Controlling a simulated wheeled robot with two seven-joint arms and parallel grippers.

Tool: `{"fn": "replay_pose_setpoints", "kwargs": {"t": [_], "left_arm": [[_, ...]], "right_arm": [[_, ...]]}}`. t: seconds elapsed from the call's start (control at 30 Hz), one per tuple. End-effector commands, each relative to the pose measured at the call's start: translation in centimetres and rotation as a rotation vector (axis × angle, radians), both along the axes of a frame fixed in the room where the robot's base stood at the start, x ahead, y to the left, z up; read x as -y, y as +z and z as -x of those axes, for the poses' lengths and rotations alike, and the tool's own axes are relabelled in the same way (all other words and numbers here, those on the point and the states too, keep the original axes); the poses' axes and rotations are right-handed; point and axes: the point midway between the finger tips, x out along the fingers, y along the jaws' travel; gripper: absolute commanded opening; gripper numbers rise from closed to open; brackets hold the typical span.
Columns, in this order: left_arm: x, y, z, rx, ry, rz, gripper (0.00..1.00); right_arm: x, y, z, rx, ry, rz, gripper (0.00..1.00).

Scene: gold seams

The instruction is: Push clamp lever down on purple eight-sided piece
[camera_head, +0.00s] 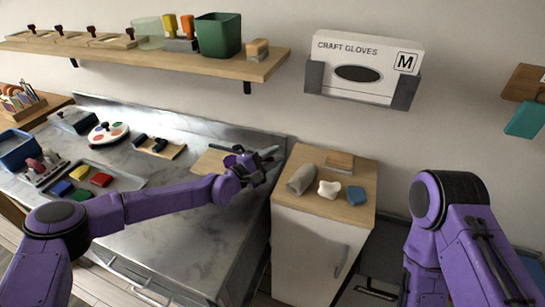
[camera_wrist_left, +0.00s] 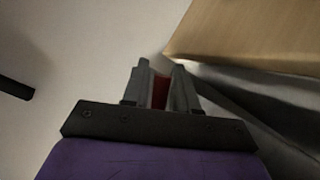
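My left gripper (camera_head: 264,158) is over the back right end of the marble-look worktop, near a light wooden board (camera_head: 208,161). In the left wrist view its two grey fingers (camera_wrist_left: 162,88) stand a small gap apart, with a dark red strip (camera_wrist_left: 160,92) between them. I cannot tell whether that strip is a held thing or part of the fingers. I cannot make out a purple eight-sided piece or a clamp lever; the gripper and wrist cover part of the board. My right arm is at the right, its gripper out of view.
A worktop (camera_head: 165,230) bears a tray with coloured blocks (camera_head: 101,180), a round white palette (camera_head: 108,134) and a board with dark items (camera_head: 158,147). A cabinet (camera_head: 322,205) with cloths stands to the right. A shelf (camera_head: 190,62) hangs above.

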Motion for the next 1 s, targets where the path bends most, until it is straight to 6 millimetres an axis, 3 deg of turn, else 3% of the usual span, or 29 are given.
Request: {"fn": "replay_pose_setpoints", "kwargs": {"t": [0.03, 0.07, 0.47, 1.0], "left_arm": [[0.0, 0.0, 0.0, 0.0, 0.0, 0.0, 0.1], [0.0, 0.0, 0.0, 0.0, 0.0, 0.0, 0.0], [-0.2, 0.1, 0.0, -0.013, 0.002, 0.038, 0.0], [-1.5, 2.0, -0.4, -0.126, 0.002, 0.386, 0.0]], "right_arm": [[0.0, 0.0, 0.0, 0.0, 0.0, 0.0, 0.43], [0.0, 0.0, 0.0, 0.0, 0.0, 0.0, 0.43], [0.0, -0.5, 0.0, 0.0, 0.0, 0.0, 0.43], [0.0, -3.6, 0.0, 0.0, 0.0, 0.0, 0.43]]}}
